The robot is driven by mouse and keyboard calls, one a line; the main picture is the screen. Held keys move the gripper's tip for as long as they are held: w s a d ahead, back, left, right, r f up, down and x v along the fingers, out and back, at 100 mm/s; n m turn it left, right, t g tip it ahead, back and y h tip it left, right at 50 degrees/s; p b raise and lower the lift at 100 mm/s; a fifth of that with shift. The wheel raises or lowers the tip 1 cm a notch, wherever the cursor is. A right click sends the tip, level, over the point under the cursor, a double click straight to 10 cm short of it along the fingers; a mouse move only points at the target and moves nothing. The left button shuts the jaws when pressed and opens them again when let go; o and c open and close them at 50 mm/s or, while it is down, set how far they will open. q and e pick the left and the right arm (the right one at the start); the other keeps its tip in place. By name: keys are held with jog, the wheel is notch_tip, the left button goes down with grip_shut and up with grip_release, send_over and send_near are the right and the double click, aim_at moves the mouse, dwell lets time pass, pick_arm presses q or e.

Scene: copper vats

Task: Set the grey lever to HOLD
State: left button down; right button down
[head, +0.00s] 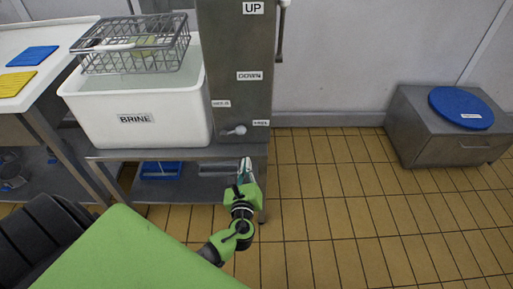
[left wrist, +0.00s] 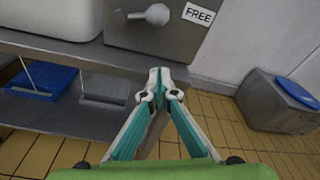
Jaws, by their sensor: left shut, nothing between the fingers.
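The grey lever (head: 238,130) is a short handle with a rounded knob, low on the front of a grey metal column (head: 238,55). Its knob points to the right, towards the FREE label (head: 261,123). A small label (head: 220,103) above its left end is too blurred to read. The left wrist view shows the lever (left wrist: 150,14) at the top, beside the FREE label (left wrist: 198,14). My left gripper (head: 245,162) is just below and in front of the lever, apart from it. Its fingertips meet, empty, in the left wrist view (left wrist: 158,82). My right gripper is not seen.
A white BRINE vat (head: 140,112) with a wire basket (head: 135,60) stands left of the column. A longer handle (head: 281,30) hangs at the column's right side, near UP and DOWN labels.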

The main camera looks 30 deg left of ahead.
aim_at(248, 140)
pick_arm(q)
jog(key=shift+r, duration=0.2)
